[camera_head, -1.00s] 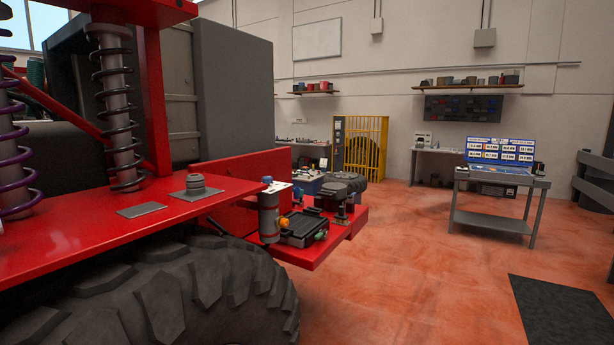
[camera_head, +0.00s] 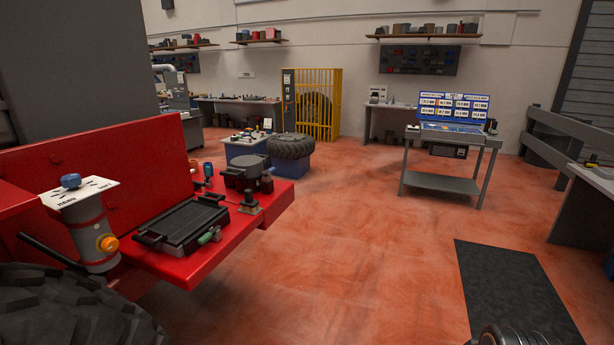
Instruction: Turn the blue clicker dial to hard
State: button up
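The blue clicker dial (camera_head: 70,181) sits on top of a white label plate (camera_head: 78,193) at the left. The plate carries black lettering; "HARD" reads on its left side, and the word on its right side is too small to read surely. The plate caps a grey cylinder (camera_head: 90,236) with red bands and an orange knob (camera_head: 106,243) low on its side. It stands at the truck's red deck, near the big tyre. Which way the dial points cannot be told. My gripper is not clearly in view.
A black tray (camera_head: 182,226) with a green-handled part lies on the red deck (camera_head: 215,256), right of the cylinder. The tyre (camera_head: 60,310) bulges below it. The orange floor is open to the right, with a dark mat (camera_head: 515,290) and a grey cart (camera_head: 440,185) beyond.

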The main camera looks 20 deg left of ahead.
aim_at(72, 182)
jog(key=u, duration=0.8)
jog(key=i, duration=0.95)
jog(key=u, duration=1.15)
